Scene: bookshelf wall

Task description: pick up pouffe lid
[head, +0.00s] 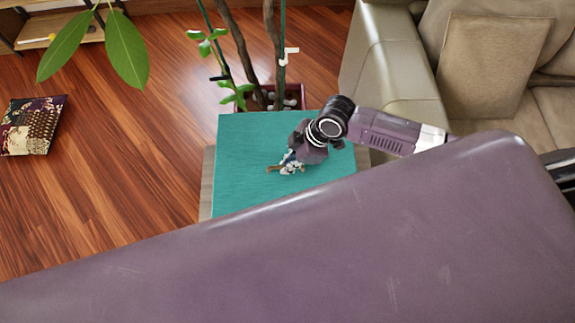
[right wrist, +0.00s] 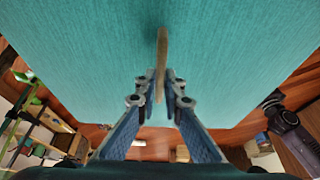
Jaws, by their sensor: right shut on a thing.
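The pouffe lid (head: 240,150) is a flat teal square with a small tan handle (head: 272,169) on its top. A greyish wooden side of the pouffe (head: 207,180) shows along the lid's left edge. My right gripper (head: 290,165) comes down over the lid from the right and is shut on the handle. In the right wrist view the handle (right wrist: 162,55) stands between the two fingertips (right wrist: 161,88), with the teal lid (right wrist: 90,60) filling the background. I cannot tell whether the lid is raised from the pouffe. My left gripper is not in view.
A potted plant (head: 292,97) stands right behind the lid, its stems rising close to it. A beige sofa (head: 395,60) is at the right. A patterned cushion (head: 32,125) lies on the wooden floor at the left, where there is free room.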

